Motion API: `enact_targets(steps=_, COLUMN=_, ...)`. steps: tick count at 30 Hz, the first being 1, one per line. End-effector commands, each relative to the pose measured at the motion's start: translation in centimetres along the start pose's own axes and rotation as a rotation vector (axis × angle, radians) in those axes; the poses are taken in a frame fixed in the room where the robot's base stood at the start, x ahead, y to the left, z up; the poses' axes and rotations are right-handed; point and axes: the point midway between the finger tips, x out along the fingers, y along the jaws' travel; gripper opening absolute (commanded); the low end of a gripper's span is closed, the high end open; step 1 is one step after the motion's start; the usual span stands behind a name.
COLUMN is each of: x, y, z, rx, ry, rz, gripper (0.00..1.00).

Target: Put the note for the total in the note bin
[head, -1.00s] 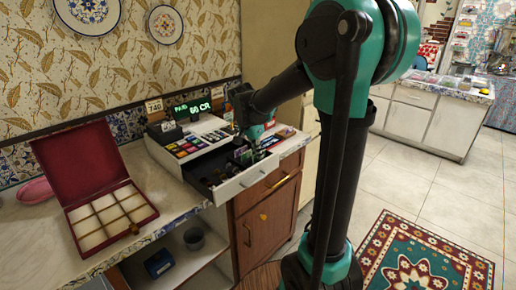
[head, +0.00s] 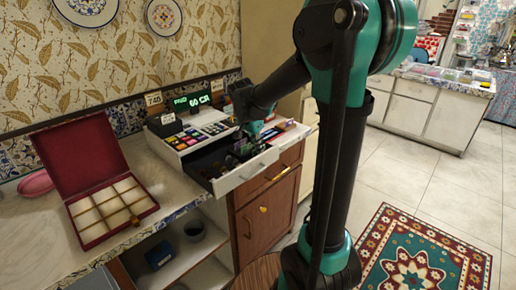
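The cash register (head: 197,137) stands on the counter with coloured keys and a green lit display (head: 192,101) that seems to read "PAID 60 CR". Its drawer (head: 247,174) is pulled open, with dark compartments and small items inside. My gripper (head: 243,151) is low over the right part of the drawer, pointing down. Its fingertips are small and dark against the drawer contents, so I cannot tell whether they hold anything. I cannot make out a single note or which compartment is the note bin.
An open red box (head: 95,185) with pale compartments lies on the counter to the left. A small "740" sign (head: 153,99) stands behind the register. Open floor lies right.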

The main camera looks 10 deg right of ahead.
Motion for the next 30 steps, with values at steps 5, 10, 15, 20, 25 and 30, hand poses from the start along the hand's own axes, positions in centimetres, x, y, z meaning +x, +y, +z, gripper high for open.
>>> enact_targets(steps=5, x=0.01, y=-0.01, z=0.00, rx=0.000, ry=0.000, rz=0.000, gripper=0.00)
enact_targets(steps=10, x=0.01, y=-0.01, z=-0.01, rx=0.000, ry=0.000, rz=0.000, gripper=0.03)
enact_targets(steps=15, x=0.01, y=-0.01, z=-0.01, rx=0.000, ry=0.000, rz=0.000, gripper=0.24)
enact_targets(steps=20, x=0.01, y=-0.01, z=-0.01, rx=0.000, ry=0.000, rz=0.000, gripper=0.29)
enact_targets(steps=25, x=0.01, y=-0.01, z=0.00, rx=0.000, ry=0.000, rz=0.000, gripper=0.39)
enact_targets(steps=30, x=0.01, y=0.01, z=0.00, rx=0.000, ry=0.000, rz=0.000, gripper=0.47)
